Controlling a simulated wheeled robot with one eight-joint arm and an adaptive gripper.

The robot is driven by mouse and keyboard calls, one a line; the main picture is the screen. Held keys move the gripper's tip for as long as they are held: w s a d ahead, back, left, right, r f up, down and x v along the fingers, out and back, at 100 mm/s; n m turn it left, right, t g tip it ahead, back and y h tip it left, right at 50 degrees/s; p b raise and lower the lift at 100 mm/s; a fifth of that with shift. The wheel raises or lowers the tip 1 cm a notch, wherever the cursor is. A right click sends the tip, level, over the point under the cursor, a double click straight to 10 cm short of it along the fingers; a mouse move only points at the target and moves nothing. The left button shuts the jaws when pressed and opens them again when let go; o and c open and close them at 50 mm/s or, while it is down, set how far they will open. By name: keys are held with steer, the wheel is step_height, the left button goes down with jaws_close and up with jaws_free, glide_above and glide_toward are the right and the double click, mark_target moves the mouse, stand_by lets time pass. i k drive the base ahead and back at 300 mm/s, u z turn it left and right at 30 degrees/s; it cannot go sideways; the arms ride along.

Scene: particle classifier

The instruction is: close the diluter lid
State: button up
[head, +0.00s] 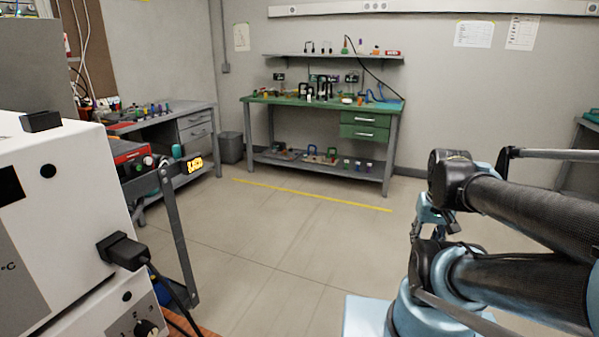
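At the left edge stands a white instrument (75,205) with a grey front panel marked "°C" and a black plug with a cable on its side. A small black block (41,121) sits on its top. Below it is a second white unit (115,309) with a dark knob. I cannot tell which part, if any, is the diluter lid, or whether it is open or shut. My arm is folded at the right, with dark tubes and light-blue joints, well apart from the instrument. I cannot make out any gripper fingers.
A green workbench (362,106) with tools stands against the back wall, under a shelf (330,57). A grey bench (205,125) with drawers stands at the back left, beside a grey bin (230,148). The tiled floor (290,235) between is clear, with a yellow line.

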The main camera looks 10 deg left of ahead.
mark_target(35, 77)
steer(key=i, duration=2.05)
steer(key=u, duration=3.4)
steer(key=i, duration=0.6)
steer(key=z, duration=1.1)
